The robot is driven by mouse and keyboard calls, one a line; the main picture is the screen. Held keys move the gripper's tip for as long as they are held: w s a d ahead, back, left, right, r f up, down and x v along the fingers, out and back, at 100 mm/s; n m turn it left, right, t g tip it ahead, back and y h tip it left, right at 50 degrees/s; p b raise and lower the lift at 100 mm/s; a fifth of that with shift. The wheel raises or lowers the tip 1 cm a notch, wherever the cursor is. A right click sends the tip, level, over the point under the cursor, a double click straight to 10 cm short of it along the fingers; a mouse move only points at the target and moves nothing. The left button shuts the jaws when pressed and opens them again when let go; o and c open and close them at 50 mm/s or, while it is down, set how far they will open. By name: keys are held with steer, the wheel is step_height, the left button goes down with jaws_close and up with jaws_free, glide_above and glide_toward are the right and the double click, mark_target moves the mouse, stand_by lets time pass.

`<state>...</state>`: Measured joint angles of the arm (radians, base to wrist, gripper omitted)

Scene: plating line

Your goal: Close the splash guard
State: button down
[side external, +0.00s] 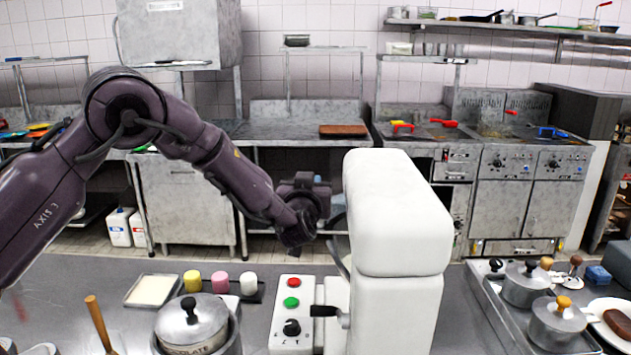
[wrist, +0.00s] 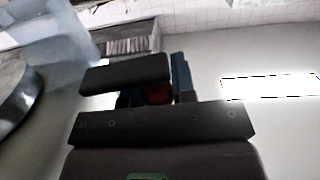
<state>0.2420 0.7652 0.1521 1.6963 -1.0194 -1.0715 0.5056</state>
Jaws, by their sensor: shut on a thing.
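The white stand mixer (side external: 395,225) stands on the steel counter, with its tall head at the middle of the side view. My gripper (side external: 318,205) is at the left of the mixer head, well above the counter. A dark curved piece (side external: 338,250), perhaps part of the splash guard, shows between gripper and mixer; the rest of the guard is hard to make out. In the wrist view my gripper (wrist: 155,88) is shut on a small red part (wrist: 158,92), mostly hidden between the fingers. A pale, hazy surface (wrist: 45,40) at upper left may be the guard.
A control panel (side external: 292,310) with red and green buttons and a black knob is left of the mixer. A lidded pot (side external: 192,322), colored jars (side external: 220,281) and a tray (side external: 152,290) stand left. A tray with pots (side external: 490,300) is right.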

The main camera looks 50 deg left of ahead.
steer(key=shift+s+d+n+g+y, duration=0.35)
steer(key=shift+s+n+g+y, duration=0.15)
steer(key=shift+g+y, duration=0.05)
steer(key=shift+s+d+n+g+y, duration=0.3)
steer(key=shift+s+n+g+y, duration=0.2)
steer(key=shift+g+y, duration=0.05)
steer(key=c, duration=1.3)
jaws_free()
steer(key=shift+d, duration=0.1)
steer(key=v, duration=1.2)
